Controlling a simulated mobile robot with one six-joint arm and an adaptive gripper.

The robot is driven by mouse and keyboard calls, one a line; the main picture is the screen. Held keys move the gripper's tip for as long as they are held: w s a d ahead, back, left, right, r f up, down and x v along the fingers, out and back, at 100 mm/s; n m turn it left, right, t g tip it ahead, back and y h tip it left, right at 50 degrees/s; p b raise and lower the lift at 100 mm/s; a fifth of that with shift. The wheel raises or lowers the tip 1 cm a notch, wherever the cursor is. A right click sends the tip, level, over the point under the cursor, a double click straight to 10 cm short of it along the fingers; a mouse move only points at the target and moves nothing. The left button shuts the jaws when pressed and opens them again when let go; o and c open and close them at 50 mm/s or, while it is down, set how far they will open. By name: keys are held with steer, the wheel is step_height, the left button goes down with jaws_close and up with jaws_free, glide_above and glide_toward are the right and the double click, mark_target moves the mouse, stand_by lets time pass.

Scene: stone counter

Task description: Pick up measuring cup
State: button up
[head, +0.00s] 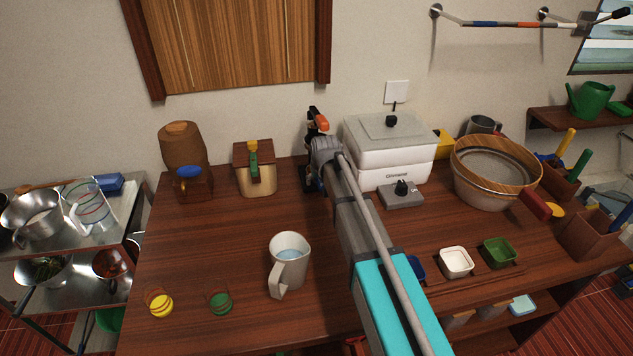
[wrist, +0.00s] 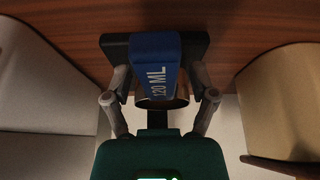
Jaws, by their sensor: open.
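The measuring cup shows in the wrist view as a blue handle (wrist: 155,66) marked 120 ML, with part of a metallic bowl (wrist: 177,101) behind it. My gripper (wrist: 155,48) is open, with a dark fingertip on each side of the handle. I cannot tell whether the fingers touch it. In the head view my gripper (head: 313,172) is low at the back of the wooden counter, between a wooden-lidded box and a white appliance. My arm and gripper mostly hide the cup there.
The white appliance (head: 388,158) stands close right of my gripper, the wooden-lidded box (head: 257,179) to its left. A brown barrel-shaped container (head: 184,148) is farther left. A white jug (head: 288,265) stands in front. Open counter lies left of the jug.

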steer(key=shift+f, duration=0.15)
stand_by(0.5)
jaws_close()
